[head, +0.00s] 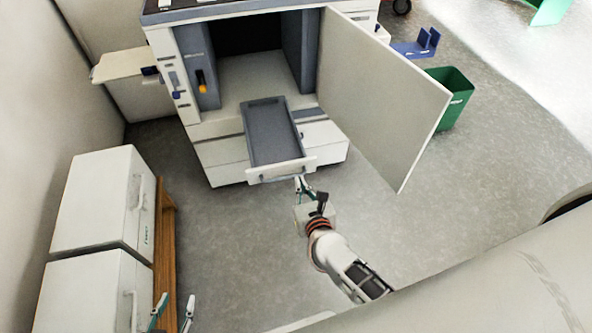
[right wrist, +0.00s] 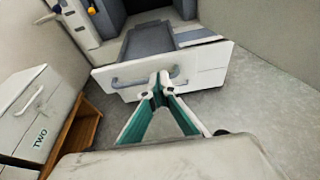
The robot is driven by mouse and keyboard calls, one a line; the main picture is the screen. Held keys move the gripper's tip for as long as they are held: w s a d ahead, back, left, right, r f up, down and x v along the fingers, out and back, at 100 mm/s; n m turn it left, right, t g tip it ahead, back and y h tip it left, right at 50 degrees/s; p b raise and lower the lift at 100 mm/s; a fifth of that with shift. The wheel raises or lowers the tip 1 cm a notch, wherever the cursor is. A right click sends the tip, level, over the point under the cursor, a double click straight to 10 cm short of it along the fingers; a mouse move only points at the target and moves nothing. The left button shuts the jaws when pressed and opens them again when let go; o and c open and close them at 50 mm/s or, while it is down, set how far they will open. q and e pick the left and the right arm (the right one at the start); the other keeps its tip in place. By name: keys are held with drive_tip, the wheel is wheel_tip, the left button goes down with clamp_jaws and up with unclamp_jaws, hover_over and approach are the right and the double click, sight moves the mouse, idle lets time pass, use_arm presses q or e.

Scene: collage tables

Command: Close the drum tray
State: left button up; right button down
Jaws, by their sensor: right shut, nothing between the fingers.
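The drum tray (head: 270,138) is a grey tray pulled out of the white machine, with a white front panel (head: 290,168) and a grey handle. It also shows in the right wrist view (right wrist: 152,46). My right gripper (head: 298,180) is shut and empty, its fingertips (right wrist: 158,80) at the front panel near the right part of the handle. I cannot tell whether they touch. My left gripper (head: 176,301) is partly in view at the bottom left of the head view, its fingers apart, away from the tray.
The machine's large door (head: 385,95) stands open right of the tray. A green bin (head: 452,97) is behind it. White cabinets (head: 103,200) and a wooden piece (head: 165,245) stand at left. Grey floor is clear in front of the machine.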

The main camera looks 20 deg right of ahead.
sight(294, 164)
drive_tip(key=x, duration=0.4)
drive_tip(key=shift+w+r, duration=0.2)
drive_tip(key=shift+r, duration=0.2)
drive_tip(key=shift+w, duration=0.6)
